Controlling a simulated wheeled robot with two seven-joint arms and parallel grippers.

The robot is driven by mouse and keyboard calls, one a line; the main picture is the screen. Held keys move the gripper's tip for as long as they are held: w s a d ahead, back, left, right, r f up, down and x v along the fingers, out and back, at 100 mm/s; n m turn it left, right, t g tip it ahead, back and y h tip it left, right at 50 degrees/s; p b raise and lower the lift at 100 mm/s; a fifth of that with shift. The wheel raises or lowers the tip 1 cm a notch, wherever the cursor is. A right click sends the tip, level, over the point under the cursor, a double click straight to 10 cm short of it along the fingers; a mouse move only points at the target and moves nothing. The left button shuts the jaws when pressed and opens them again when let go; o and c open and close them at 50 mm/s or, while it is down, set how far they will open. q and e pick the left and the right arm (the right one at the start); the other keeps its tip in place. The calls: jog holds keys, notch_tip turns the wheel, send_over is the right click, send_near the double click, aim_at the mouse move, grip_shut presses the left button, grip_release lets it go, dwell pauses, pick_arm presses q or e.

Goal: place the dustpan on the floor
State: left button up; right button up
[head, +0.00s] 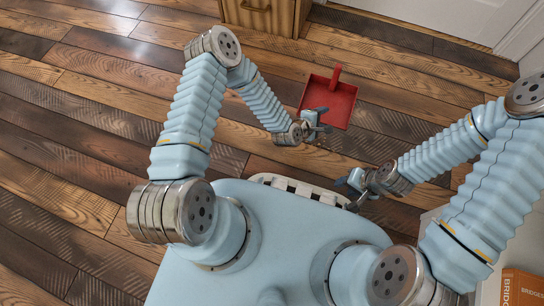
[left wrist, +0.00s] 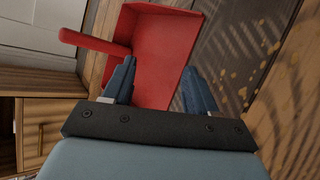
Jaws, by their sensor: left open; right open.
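The red dustpan (head: 329,100) lies on the plank floor in front of my base, its handle pointing away from me. In the left wrist view the dustpan (left wrist: 158,45) fills the upper middle, with its handle to the left. My left gripper (head: 320,120) is at the dustpan's near left edge in the head view. In the left wrist view the left gripper (left wrist: 158,82) has its fingers apart with nothing between them; I cannot tell if they touch the pan. My right gripper (head: 350,192) is open and empty, low and nearer my base.
A wooden cabinet (head: 258,16) stands at the top of the head view, with a pale door or panel (head: 455,18) at the top right. An orange book (head: 520,288) lies on a white surface at the lower right. Plank floor (head: 70,130) is clear on the left.

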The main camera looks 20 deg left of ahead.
pick_arm(q)
jog(key=s+a+m+g, duration=0.1)
jog(key=s+a+m, duration=0.1)
jog(key=s+m, duration=0.1)
jog(key=s+a+m+g, duration=0.2)
jog(key=s+m, duration=0.1)
jog(key=s, duration=0.1)
jog(key=s+a+m+g, duration=0.2)
jog(key=s+m, duration=0.1)
jog(key=s, duration=0.1)
jog(key=shift+a+r+y, duration=0.15)
jog(key=shift+y, duration=0.25)
jog(key=s+a+r+m+g, duration=0.1)
jog(key=s+a+m+g, duration=0.1)
jog(key=s, duration=0.3)
jog(key=s+a+r+m+g+y, duration=0.1)
jog(key=s+a+m+g, duration=0.1)
jog(key=s, duration=0.4)
jog(key=a+m, duration=0.1)
jog(key=m, duration=0.1)
jog(key=shift+s+a+r+m, duration=0.15)
jog(key=shift+s+r+m, duration=0.1)
jog(key=shift+r+m, duration=0.05)
